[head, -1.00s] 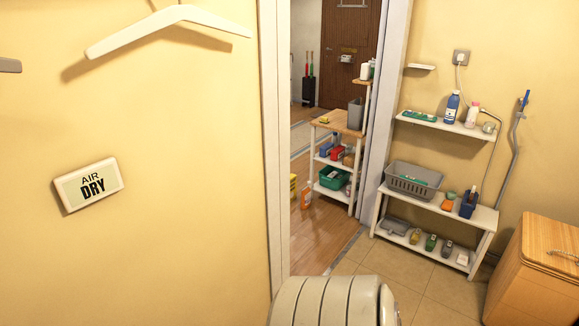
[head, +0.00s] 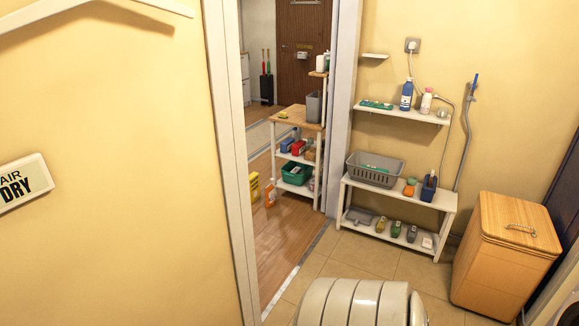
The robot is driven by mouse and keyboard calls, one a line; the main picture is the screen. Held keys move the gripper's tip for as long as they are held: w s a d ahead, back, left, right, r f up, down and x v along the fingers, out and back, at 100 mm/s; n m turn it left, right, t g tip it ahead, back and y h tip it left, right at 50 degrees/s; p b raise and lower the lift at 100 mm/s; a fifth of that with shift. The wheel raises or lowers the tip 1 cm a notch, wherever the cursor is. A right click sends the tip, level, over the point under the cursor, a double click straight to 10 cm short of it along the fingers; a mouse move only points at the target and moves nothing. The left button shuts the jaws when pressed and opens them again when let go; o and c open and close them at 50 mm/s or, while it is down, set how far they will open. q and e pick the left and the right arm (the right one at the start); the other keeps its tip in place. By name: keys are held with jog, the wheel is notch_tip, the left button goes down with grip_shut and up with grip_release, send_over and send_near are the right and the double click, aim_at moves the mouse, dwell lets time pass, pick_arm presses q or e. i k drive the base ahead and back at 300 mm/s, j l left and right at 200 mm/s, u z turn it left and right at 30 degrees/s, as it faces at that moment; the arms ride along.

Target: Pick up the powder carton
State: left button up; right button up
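I cannot tell for sure which thing is the powder carton. A yellow box (head: 254,187) stands on the wooden floor beyond the doorway, partly hidden by the door frame. An orange container (head: 270,194) stands beside it, left of the trolley. Both are small and far off, and their labels cannot be read.
The doorway opens past a white frame (head: 226,150). A wood-topped trolley (head: 299,116) with several items stands inside it. Right of the door is a white shelf unit (head: 401,194) with a grey basket (head: 373,176). A wooden hamper (head: 500,255) stands further right. Tiled floor lies between.

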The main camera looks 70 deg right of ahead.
aim_at(255, 177)
jog(key=l+z, duration=0.25)
jog(key=l, duration=0.2)
jog(key=i+l+z, duration=0.25)
jog(key=l, duration=0.15)
jog(key=l+z, duration=0.25)
jog(key=l, duration=0.15)
jog(key=i+l+z, duration=0.3)
jog(key=i+l, duration=0.2)
jog(key=l, duration=0.25)
jog(key=i+l, duration=0.25)
jog(key=l, duration=0.2)
jog(key=i+l+z, duration=0.1)
jog(key=l, duration=0.35)
jog(key=i+l, duration=0.3)
jog(key=l, duration=0.15)
jog(key=i+l, duration=0.25)
jog(key=l, duration=0.2)
jog(key=i+l+z, duration=0.1)
jog(key=i+l, duration=0.15)
jog(key=l, duration=0.2)
jog(key=i+l, duration=0.2)
jog(key=l, duration=0.2)
jog(key=z, duration=0.65)
jog(key=i+j+z, duration=0.2)
jog(key=j+z, duration=0.2)
jog(key=i+j+z, duration=0.1)
jog(key=j+z, duration=0.75)
jog(key=j, duration=0.15)
jog(key=j+z, duration=0.45)
jog(key=j, duration=0.1)
